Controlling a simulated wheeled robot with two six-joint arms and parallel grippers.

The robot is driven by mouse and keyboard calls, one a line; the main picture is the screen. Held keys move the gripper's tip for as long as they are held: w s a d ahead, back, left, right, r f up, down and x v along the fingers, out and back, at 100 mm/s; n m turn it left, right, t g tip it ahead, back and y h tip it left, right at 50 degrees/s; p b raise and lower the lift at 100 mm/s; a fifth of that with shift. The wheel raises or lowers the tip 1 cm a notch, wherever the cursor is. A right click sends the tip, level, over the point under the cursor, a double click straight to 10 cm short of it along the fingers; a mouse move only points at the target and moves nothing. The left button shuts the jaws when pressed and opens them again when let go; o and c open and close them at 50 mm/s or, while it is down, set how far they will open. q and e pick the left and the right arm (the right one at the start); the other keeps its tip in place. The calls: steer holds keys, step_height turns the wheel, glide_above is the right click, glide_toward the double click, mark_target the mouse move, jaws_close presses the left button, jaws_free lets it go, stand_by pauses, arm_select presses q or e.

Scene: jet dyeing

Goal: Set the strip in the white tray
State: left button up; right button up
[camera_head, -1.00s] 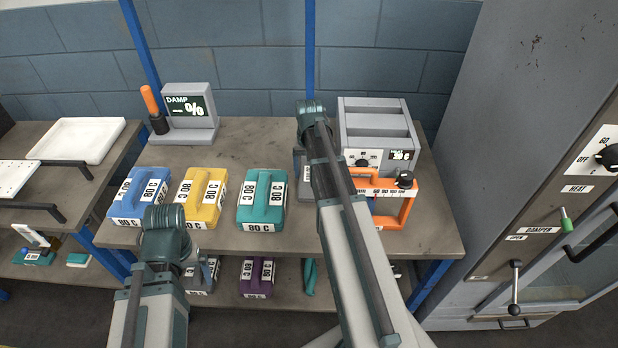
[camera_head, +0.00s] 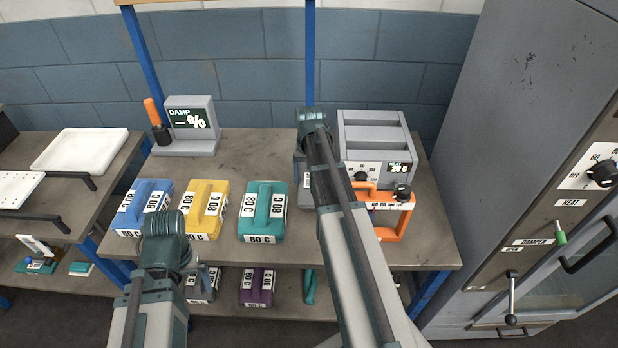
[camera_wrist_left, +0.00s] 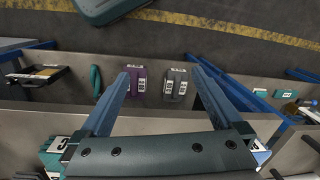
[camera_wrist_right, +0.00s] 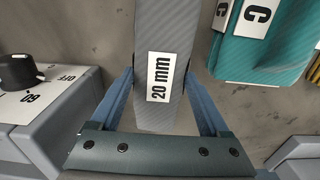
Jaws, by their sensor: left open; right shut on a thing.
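A grey strip marked "20 mm" (camera_wrist_right: 165,60) is between the fingers of my right gripper (camera_wrist_right: 163,82), which is shut on it. In the head view my right arm reaches over the middle bench and mostly hides the strip. A plain white tray (camera_head: 80,149) lies on the left bench, well to the left of both grippers. A white perforated piece (camera_head: 14,186) is in front of it, cut off by the picture edge. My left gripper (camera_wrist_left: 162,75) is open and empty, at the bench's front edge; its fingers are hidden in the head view.
Blue (camera_head: 142,207), yellow (camera_head: 205,209) and teal (camera_head: 263,210) "80 C" blocks stand along the bench front. Behind them is a damp meter (camera_head: 190,125). A grey device (camera_head: 375,140) and orange frame (camera_head: 397,225) stand right.

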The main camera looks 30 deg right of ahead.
mark_target(309, 180)
step_height(309, 180, up, 8)
steer(key=p, duration=0.6)
steer(key=shift+f+p, duration=0.15)
steer(key=shift+p, duration=0.15)
arm_select(q)
step_height(309, 180, up, 8)
steer(key=shift+f, duration=0.25)
steer(key=shift+c, duration=0.3)
arm_select(e)
steer(key=shift+f, duration=0.1)
